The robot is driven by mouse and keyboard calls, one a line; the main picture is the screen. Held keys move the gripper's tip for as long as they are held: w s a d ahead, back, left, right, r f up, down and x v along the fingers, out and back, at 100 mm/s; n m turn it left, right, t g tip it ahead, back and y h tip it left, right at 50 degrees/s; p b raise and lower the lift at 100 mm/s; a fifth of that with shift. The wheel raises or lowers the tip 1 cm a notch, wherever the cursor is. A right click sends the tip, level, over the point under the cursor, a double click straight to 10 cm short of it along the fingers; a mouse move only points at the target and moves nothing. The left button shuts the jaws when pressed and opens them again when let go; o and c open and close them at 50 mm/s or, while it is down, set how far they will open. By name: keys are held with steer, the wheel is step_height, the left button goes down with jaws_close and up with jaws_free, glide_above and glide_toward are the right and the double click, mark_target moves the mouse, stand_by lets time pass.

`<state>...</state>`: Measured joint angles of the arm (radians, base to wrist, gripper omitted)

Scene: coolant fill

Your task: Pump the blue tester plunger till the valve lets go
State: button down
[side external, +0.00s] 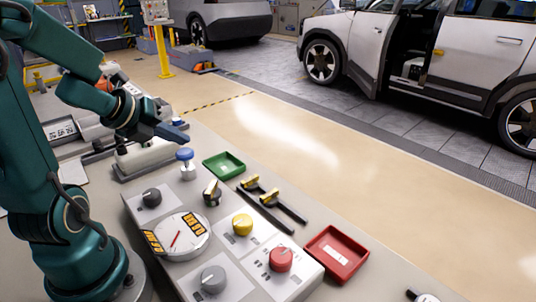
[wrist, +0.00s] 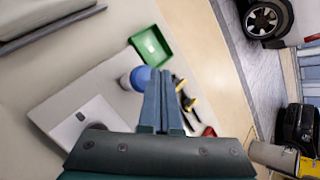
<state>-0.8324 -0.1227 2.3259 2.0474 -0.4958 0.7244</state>
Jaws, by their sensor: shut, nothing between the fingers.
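The blue-topped tester plunger (side external: 184,154) stands upright on a silver stem at the far end of the grey control panel (side external: 145,215). In the wrist view its blue cap (wrist: 140,77) shows just left of my fingers, partly hidden by them. My gripper (side external: 182,133) is shut and empty. Its tips are above the blue cap, with a small gap seen in the side view. A round white gauge (side external: 175,238) with a red needle and yellow-marked dark blocks sits on the panel. I cannot tell which part is the valve.
A green tray (side external: 223,165) lies beyond the plunger and a red tray (side external: 337,254) at the right. Black yellow-marked tools (side external: 284,207) lie between them. Yellow (side external: 242,224), red (side external: 280,259) and grey (side external: 213,279) knobs rise from the panel.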

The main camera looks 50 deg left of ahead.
mark_target(184, 152)
steer(key=shift+f, duration=0.15)
steer(key=shift+f, duration=0.3)
steer(key=shift+f, duration=1.3)
stand_by(1.2)
steer(key=shift+r, duration=1.75)
steer(key=shift+r, duration=2.5)
